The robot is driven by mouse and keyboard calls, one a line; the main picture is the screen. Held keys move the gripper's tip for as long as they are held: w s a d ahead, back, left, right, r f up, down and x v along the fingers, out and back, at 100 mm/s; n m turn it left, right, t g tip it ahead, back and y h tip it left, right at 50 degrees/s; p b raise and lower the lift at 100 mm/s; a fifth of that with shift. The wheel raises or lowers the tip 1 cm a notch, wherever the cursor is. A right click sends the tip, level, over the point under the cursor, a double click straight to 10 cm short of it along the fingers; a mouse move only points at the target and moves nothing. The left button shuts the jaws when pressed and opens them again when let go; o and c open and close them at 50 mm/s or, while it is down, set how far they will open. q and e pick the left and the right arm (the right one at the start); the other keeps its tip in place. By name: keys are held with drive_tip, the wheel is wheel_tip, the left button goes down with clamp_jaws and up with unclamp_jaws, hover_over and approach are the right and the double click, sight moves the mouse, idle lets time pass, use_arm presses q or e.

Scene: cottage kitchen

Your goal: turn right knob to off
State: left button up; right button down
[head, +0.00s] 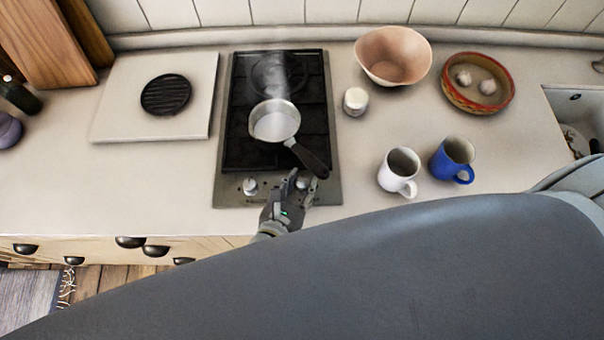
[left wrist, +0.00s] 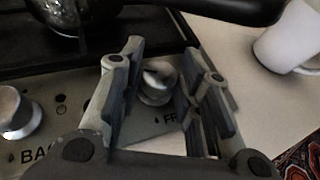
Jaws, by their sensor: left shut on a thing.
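The right knob (left wrist: 157,84) is a silver dial on the front panel of the hob (head: 228,196). In the left wrist view it sits between the two fingers of my left gripper (left wrist: 162,72), above printed letters that start with "F". In the head view my left gripper (head: 297,183) is at the hob's front right and partly covers the right knob. It is shut on that knob. The left knob (head: 250,186) is free beside it and also shows in the left wrist view (left wrist: 16,112). My right gripper is not in view.
A white mug (head: 398,170) and a blue mug (head: 453,158) stand to the right.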

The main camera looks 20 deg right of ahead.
use_arm(q)
drive_tip(key=shift+w+a+r+m+g+h+p, duration=0.15)
drive_tip(key=shift+m+g+h+p, duration=0.25)
drive_tip(key=shift+m+p, duration=0.15)
drive_tip(key=shift+w+a+r+m+g+h+p, duration=0.15)
drive_tip(key=shift+m+g+h+p, duration=0.15)
drive_tip(key=shift+m+h+p, duration=0.15)
drive_tip(key=shift+f+m+g+h+p, duration=0.15)
drive_tip(key=shift+m+g+h+p, duration=0.4)
drive_tip(key=shift+m+g, duration=0.3)
drive_tip(key=m+g, duration=0.1)
drive_tip(key=m+g+h, duration=0.1)
drive_tip(key=m+g, duration=0.1)
drive_tip(key=shift+w+f, duration=0.15)
drive_tip(key=shift+m+g+h, duration=0.4)
drive_tip(key=shift+m+g, duration=0.45)
drive_tip(key=shift+g, duration=0.3)
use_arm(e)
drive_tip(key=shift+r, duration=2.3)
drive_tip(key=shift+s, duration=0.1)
use_arm(q)
drive_tip(key=o, duration=0.9)
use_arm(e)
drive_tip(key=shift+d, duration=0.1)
